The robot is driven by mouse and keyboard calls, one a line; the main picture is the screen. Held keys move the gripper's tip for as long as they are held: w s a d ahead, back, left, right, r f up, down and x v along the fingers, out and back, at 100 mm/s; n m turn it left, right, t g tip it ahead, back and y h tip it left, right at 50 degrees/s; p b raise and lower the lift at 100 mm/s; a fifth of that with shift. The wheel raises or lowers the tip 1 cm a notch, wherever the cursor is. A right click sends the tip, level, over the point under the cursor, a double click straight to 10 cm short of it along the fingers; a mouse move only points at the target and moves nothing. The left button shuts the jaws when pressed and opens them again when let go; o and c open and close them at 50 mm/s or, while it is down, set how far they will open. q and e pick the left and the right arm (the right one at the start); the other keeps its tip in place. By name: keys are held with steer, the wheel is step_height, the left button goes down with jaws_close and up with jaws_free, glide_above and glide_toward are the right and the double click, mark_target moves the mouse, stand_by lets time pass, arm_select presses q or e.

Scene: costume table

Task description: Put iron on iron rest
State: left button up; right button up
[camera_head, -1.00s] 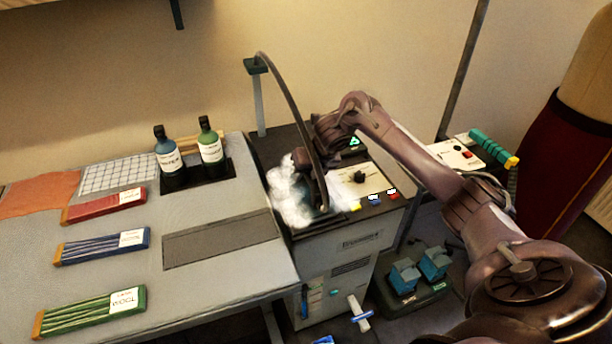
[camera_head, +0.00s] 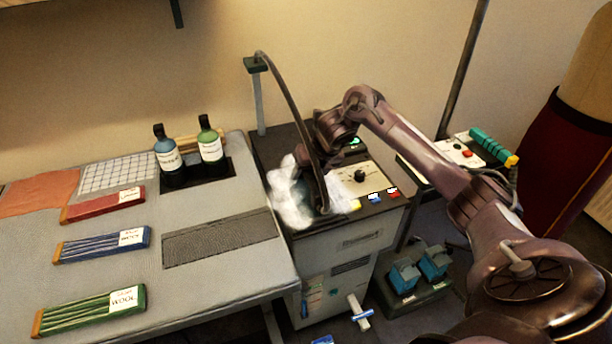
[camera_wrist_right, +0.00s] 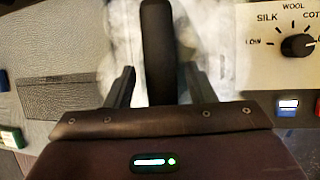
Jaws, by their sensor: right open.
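The iron is mostly hidden by white steam and my right arm on top of the grey steam station. Its dark rounded handle (camera_wrist_right: 158,50) shows in the right wrist view. My right gripper (camera_wrist_right: 158,85) is open, with one finger on each side of the handle and gaps to both. In the head view the right gripper (camera_head: 308,165) is over the steam, partly behind the hose. The iron rest appears to be the dark ribbed pad (camera_head: 220,239) set flat on the table, left of the station; it is empty. It also shows in the wrist view (camera_wrist_right: 62,92). My left gripper is not in view.
A dark hose (camera_head: 290,97) arches from a post to the iron. A dial panel (camera_head: 362,178) is right of the steam. Two bottles (camera_head: 211,148) stand behind the pad. Red, blue and green bundles (camera_head: 90,312) lie left on the table.

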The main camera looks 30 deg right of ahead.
steer(key=p+v, duration=0.1)
steer(key=v, duration=0.8)
steer(key=shift+s+r, duration=0.2)
steer(key=shift+r, duration=0.15)
